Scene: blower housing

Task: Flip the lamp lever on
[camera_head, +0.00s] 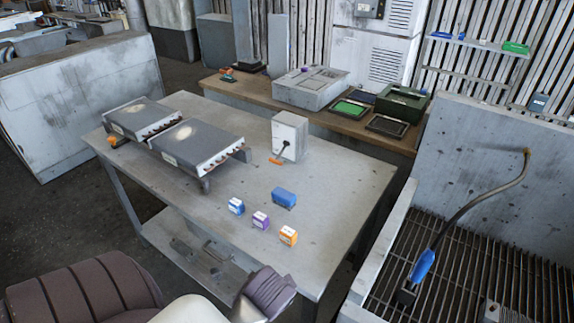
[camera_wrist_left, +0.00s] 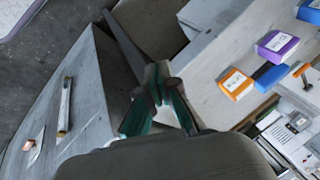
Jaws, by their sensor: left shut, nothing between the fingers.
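A pale grey box (camera_head: 289,136) stands on the metal table, with a dark lever arm on its front. The lever's orange handle (camera_head: 276,161) hangs low at the box's lower left, close to the tabletop. An orange T-shaped handle (camera_wrist_left: 302,70), apparently the same one, shows at the right edge of the left wrist view. My left gripper (camera_wrist_left: 157,75) is shut and empty in the left wrist view, well apart from that handle. Its fingers are not clearly visible in the head view. My right gripper is in neither view.
Small blue (camera_head: 236,206), purple (camera_head: 260,220) and orange (camera_head: 288,236) boxes and a larger blue block (camera_head: 284,197) lie on the table (camera_head: 340,190) in front of the lever. Two flat grey units (camera_head: 196,143) stand at left. The table's right side is clear.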

